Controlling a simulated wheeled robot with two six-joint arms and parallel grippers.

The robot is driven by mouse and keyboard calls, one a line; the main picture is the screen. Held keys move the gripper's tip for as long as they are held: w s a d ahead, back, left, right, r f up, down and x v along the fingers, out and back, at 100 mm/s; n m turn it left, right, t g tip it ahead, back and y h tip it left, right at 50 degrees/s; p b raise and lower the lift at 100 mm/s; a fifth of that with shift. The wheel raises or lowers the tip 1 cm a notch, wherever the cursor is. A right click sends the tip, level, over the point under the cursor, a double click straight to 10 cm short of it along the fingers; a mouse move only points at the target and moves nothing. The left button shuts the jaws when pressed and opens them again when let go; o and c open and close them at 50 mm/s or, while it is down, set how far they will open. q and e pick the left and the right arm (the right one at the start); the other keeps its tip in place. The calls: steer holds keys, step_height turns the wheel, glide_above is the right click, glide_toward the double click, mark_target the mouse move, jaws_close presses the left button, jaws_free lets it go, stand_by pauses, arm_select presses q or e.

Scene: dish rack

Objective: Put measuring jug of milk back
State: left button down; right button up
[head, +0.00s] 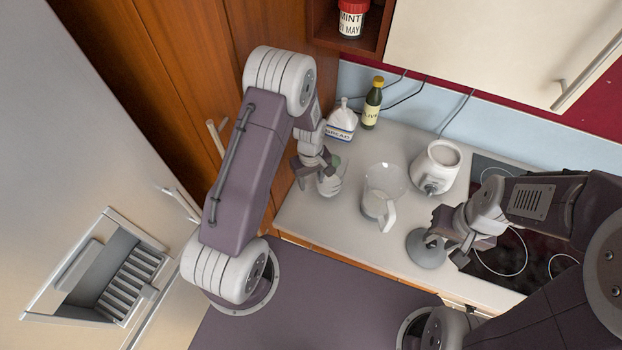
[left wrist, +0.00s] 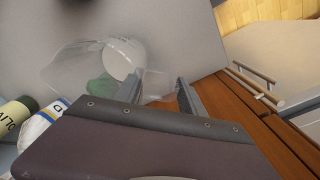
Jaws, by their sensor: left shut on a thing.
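A clear jug (head: 381,182) with a white handle and white at its bottom stands on the counter. My left gripper (head: 325,180) is shut on a small clear, whitish vessel (head: 331,184) with green at its top, left of that jug. I cannot tell which of the two is the measuring jug. In the left wrist view, clear walls and a green patch (left wrist: 103,88) show beside the left fingertips (left wrist: 162,88); they overlap and their outlines are unclear. My right gripper (head: 452,245) is open beside a grey round object (head: 427,250).
A white appliance (head: 437,166) stands right of the jug, near the dark hob (head: 500,262). Tall wooden doors (head: 180,60) rise at left. The front left counter (head: 310,220) is clear.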

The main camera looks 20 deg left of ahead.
arm_select(q)
steer(key=shift+w+d, duration=0.15)
steer(key=shift+f+b, duration=0.5)
steer(key=shift+f, duration=0.25)
steer(key=shift+f, duration=0.2)
steer(key=c, duration=0.6)
jaws_free()
steer(key=shift+b, duration=0.3)
